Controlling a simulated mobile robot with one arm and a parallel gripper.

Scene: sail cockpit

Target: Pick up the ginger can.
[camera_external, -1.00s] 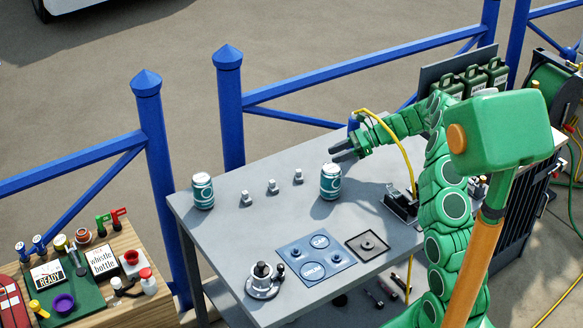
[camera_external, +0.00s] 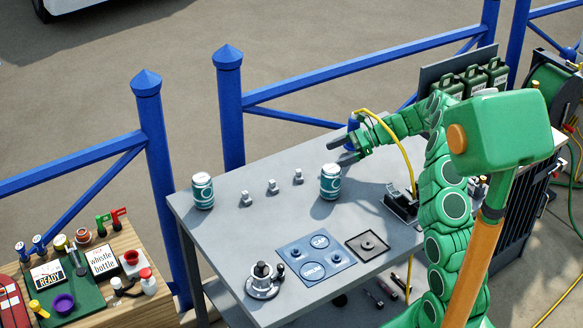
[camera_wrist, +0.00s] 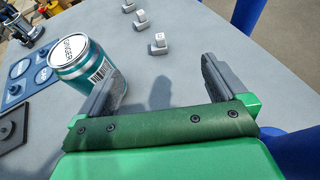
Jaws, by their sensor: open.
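The ginger can (camera_wrist: 85,72) is teal with a white top. The lettering on its lid appears to read GINGER in the wrist view, where it stands upright at the left. It appears to be the can (camera_external: 330,184) near my gripper in the external view. My gripper (camera_external: 340,151) is open and empty, just above and behind this can. In the wrist view the can is outside my open jaws (camera_wrist: 158,72), beside the left finger, which hides part of its right side. I cannot tell whether they touch.
A similar can (camera_external: 203,192) stands at the table's left corner. Several small metal blocks (camera_external: 272,187) lie between the cans. A blue plate (camera_external: 316,258), a black square fixture (camera_external: 367,246) and a round metal fixture (camera_external: 262,281) are in front. A yellow hose (camera_external: 400,150) hangs by my arm.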

